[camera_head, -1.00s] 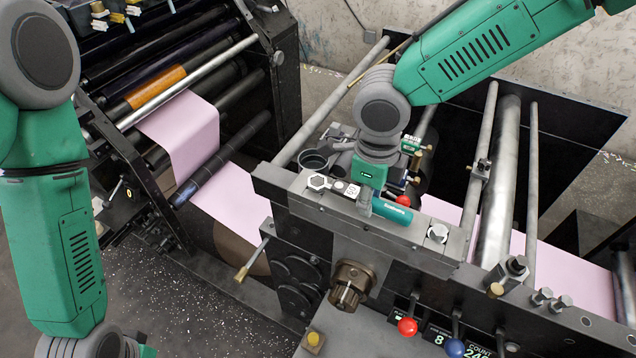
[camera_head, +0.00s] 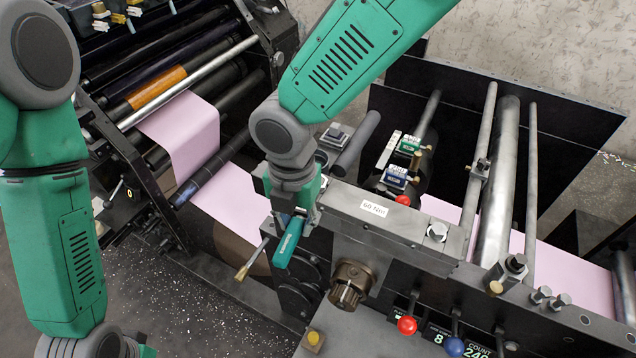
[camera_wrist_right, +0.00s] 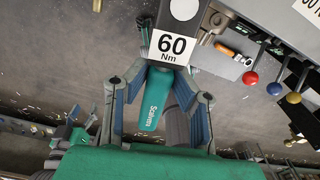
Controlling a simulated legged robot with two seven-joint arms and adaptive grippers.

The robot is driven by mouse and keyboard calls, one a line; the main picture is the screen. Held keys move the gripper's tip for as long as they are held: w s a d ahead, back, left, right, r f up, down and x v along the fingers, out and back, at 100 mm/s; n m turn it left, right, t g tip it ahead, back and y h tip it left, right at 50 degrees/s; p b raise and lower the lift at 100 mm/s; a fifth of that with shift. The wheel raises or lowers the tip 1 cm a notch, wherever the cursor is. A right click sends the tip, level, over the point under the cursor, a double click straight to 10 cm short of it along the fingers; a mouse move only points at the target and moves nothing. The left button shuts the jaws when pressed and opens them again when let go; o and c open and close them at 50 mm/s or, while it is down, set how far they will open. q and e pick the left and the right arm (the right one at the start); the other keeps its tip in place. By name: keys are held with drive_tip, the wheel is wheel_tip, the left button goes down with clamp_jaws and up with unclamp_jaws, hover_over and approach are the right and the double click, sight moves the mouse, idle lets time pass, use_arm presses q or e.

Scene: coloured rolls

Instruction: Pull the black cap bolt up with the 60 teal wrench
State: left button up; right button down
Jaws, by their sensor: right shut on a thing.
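My right gripper (camera_head: 290,212) is shut on the teal wrench (camera_head: 289,243), over the left end of the grey beam. The teal handle points down and toward the camera. In the right wrist view the handle (camera_wrist_right: 155,98) lies between the two fingers of my right gripper (camera_wrist_right: 160,75), and a white 60 Nm tag (camera_wrist_right: 171,47) shows on the wrench. The wrench's head is not clearly visible. I cannot make out the black cap bolt for sure; the gripper and arm cover part of the beam's left end.
The grey beam (camera_head: 400,236) carries a white 60 Nm label (camera_head: 374,208) and a silver hex bolt (camera_head: 437,232). A brass-tipped lever (camera_head: 250,258) hangs close to the wrench handle. Red (camera_head: 407,326) and blue (camera_head: 454,347) knobs stand in front. Pink web (camera_head: 180,135) runs behind.

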drive_tip(key=shift+w+a+r+m, duration=0.1)
drive_tip(key=shift+w+a+m, duration=0.5)
drive_tip(key=shift+a+m, duration=0.4)
drive_tip(key=shift+d+r, duration=0.1)
drive_tip(key=shift+r, duration=0.05)
drive_tip(key=shift+r, duration=0.55)
drive_tip(key=d+n, duration=1.1)
drive_tip(key=n, duration=0.1)
drive_tip(key=shift+s+d, duration=0.25)
drive_tip(key=shift+s, duration=0.1)
drive_tip(key=shift+a, duration=0.45)
